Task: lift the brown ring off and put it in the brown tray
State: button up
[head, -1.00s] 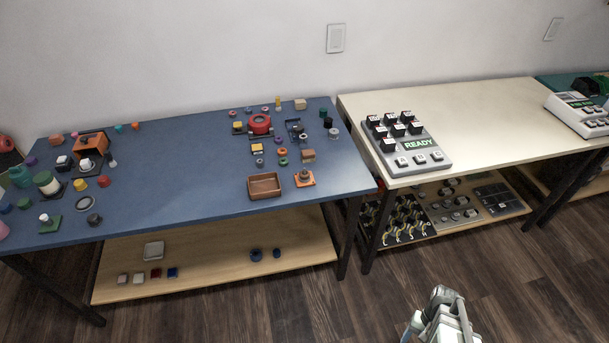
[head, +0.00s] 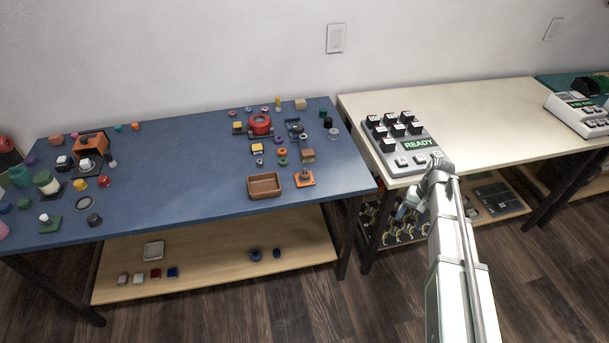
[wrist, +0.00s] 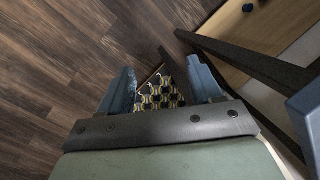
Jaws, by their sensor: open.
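The brown tray (head: 264,195) is an open, shallow box near the front edge of the blue table. Just right of it, an orange base (head: 303,184) holds a small upright post with something ring-like around it; at this size I cannot tell the ring's colour surely. My gripper (head: 404,211) is at the right, in front of the pale table's edge and apart from tray and base. In the wrist view its two blue fingers (wrist: 161,88) stand wide apart with nothing between them. Neither tray nor base shows in the wrist view.
The blue table (head: 190,185) carries many small parts, including a red round piece (head: 260,122) behind the tray. The pale table (head: 480,110) bears a grey READY panel (head: 418,144) with black switches. The tray looks empty.

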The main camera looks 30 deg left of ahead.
jog(key=w+a+r+n+t, duration=0.1)
jog(key=w+a+r, duration=0.2)
jog(key=a+r, duration=0.35)
jog(key=w+a+r, duration=0.3)
jog(key=a+r, duration=0.1)
jog(key=r, duration=0.6)
notch_tip(320, 180, up, 7)
jog(key=n+t+h, duration=0.1)
jog(key=h, duration=0.1)
send_over(304, 175)
jog(key=w, duration=0.1)
jog(key=f, duration=0.8)
jog(key=shift+a, duration=0.2)
jog(key=shift+w+a+f, duration=0.1)
jog(key=shift+w+f, duration=0.05)
jog(key=shift+f, duration=1.2)
jog(key=shift+w+a+f, duration=0.1)
jog(key=shift+f, duration=1.2)
jog(key=shift+c, duration=0.2)
jog(key=c, duration=1.1)
